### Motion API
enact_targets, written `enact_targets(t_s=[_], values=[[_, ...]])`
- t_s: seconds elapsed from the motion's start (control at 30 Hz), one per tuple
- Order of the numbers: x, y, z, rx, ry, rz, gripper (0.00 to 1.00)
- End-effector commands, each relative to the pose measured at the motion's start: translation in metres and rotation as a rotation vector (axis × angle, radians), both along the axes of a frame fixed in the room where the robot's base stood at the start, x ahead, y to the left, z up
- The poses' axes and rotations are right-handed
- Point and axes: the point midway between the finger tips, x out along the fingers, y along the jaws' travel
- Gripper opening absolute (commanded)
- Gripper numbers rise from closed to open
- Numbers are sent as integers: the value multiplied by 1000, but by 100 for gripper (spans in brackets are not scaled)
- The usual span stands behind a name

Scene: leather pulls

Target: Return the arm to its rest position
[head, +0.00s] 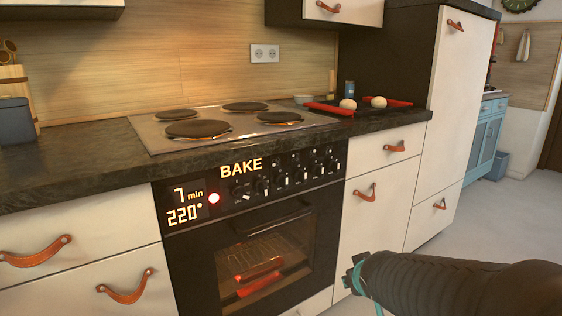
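My arm (455,284) reaches in from the lower right corner, in a dark ribbed sleeve. Its end, with dark and teal parts of my gripper (354,277), is in front of the white cabinet right of the oven. The fingers are too small and too hidden to tell if they are open or shut. I see nothing held in them. The arm's end is low, near the right edge of the oven (328,225), and I cannot tell how far it is from the cabinet front.
The oven door is shut; red items (257,276) show inside, and its panel reads BAKE, 7 min, 220°. Cabinets have leather pulls (365,193). Floor (490,235) at right is clear.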

Motion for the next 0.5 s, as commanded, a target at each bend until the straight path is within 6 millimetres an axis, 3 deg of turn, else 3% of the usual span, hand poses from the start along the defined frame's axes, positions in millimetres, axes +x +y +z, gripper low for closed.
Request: enact_targets(t_s=[0.13,0.3,0.4,0.5], values=[[-61,-12,-5,10,180,-93,39],[-141,-4,-3,79,370,-151,39],[-179,6,5,135,423,-162,39],[-198,14,16,183,404,-165,39]])
